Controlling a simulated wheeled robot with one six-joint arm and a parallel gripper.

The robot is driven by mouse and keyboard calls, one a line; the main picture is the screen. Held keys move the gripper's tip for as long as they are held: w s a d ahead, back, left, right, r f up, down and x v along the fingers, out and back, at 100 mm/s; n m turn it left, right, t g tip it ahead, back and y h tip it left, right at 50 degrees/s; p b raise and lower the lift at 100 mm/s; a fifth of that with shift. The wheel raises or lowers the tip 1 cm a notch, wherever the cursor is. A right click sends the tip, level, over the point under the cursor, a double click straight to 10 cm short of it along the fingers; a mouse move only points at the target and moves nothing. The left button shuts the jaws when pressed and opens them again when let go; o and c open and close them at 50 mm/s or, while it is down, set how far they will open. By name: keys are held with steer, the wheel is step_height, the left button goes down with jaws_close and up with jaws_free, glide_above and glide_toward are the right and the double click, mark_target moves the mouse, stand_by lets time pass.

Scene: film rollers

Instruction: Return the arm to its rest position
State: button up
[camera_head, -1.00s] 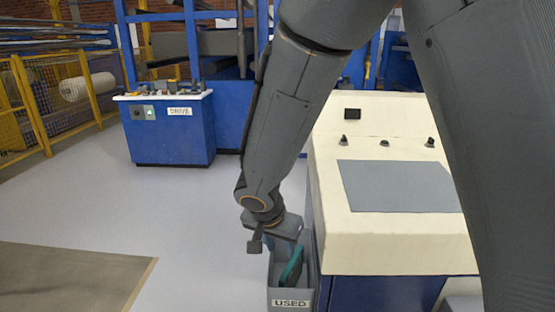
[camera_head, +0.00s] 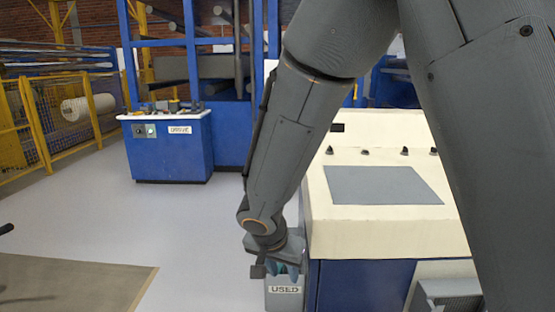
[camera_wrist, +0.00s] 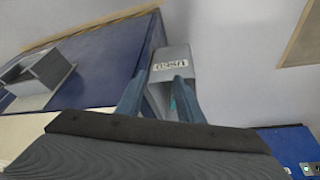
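My arm reaches down across the head view, with my gripper (camera_head: 283,272) low over the grey bin labelled USED (camera_head: 285,290). In the wrist view my gripper (camera_wrist: 159,82) shows two blue-grey fingers spread apart with nothing held between them. The bin (camera_wrist: 178,54) lies beyond the fingertips, its USED label facing out. A small patch of a teal item (camera_wrist: 173,104) shows inside the bin, mostly hidden by the right finger.
A cream-topped blue console (camera_head: 380,225) stands close to the right of the gripper. A blue control cabinet (camera_head: 168,150) stands farther back. A brown mat (camera_head: 70,285) lies at left. Open grey floor (camera_head: 190,225) lies between. A grey open box (camera_wrist: 42,75) is on the console's side.

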steer(key=s+d+r+n+g+y+p, duration=0.1)
steer(key=s+d+r+n+g+p, duration=0.1)
steer(key=s+d+r, duration=0.3)
steer(key=s+d+r+n+g+y+p, duration=0.1)
steer(key=s+d+r+p, duration=0.3)
steer(key=s+d, duration=0.7)
steer(key=shift+s+d+r+n+g, duration=0.4)
steer(key=shift+d+r+n+g, duration=0.1)
steer(key=shift+d+r+n, duration=0.4)
steer(key=shift+d+f, duration=0.1)
